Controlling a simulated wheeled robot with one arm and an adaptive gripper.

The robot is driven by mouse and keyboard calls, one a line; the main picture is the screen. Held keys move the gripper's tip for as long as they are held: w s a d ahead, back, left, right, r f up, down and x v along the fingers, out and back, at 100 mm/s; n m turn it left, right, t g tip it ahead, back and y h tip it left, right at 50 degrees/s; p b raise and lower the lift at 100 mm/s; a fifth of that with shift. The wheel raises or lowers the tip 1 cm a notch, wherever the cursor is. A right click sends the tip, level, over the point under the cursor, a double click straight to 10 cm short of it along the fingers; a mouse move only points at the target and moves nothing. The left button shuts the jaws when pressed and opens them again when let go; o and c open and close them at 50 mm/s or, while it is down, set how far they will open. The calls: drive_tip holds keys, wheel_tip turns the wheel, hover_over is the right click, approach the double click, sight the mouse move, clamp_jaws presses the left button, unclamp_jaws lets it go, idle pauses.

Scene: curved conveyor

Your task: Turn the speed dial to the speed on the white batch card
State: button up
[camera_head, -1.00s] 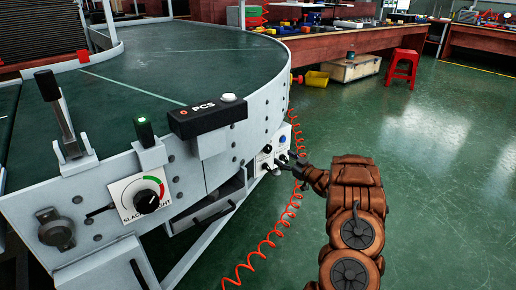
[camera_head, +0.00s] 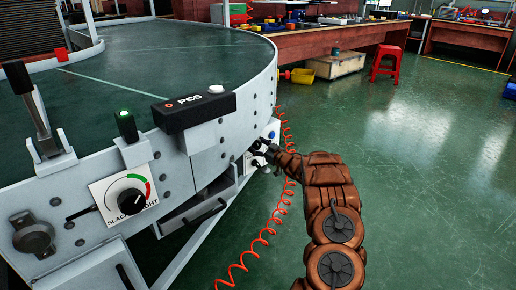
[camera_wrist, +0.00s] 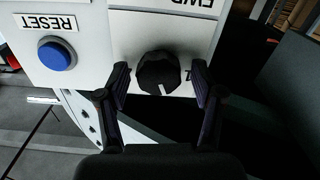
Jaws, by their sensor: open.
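In the wrist view a black knob (camera_wrist: 158,68) with a white pointer mark sits on a white panel (camera_wrist: 110,35). The open fingers of my gripper (camera_wrist: 160,80) stand on either side of it, apart from it as far as I can tell. The panel's lettering appears upside down, and part of a scale mark shows by the right finger. In the head view my gripper (camera_head: 262,152) is at the small side panel (camera_head: 272,130) of the conveyor, largely covering it. I cannot make out a white batch card in either view.
A blue button (camera_wrist: 56,53) labelled RESET is beside the knob. A red coiled cable (camera_head: 270,230) hangs beside my arm. Green floor is clear to the right.

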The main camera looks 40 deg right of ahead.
drive_tip(key=shift+c, duration=0.2)
drive_tip(key=c, duration=1)
drive_tip(key=shift+a, duration=0.1)
drive_tip(key=shift+c, duration=0.5)
drive_tip(key=shift+n, duration=0.3)
drive_tip(key=n, duration=0.3)
drive_tip(key=shift+n, duration=2.6)
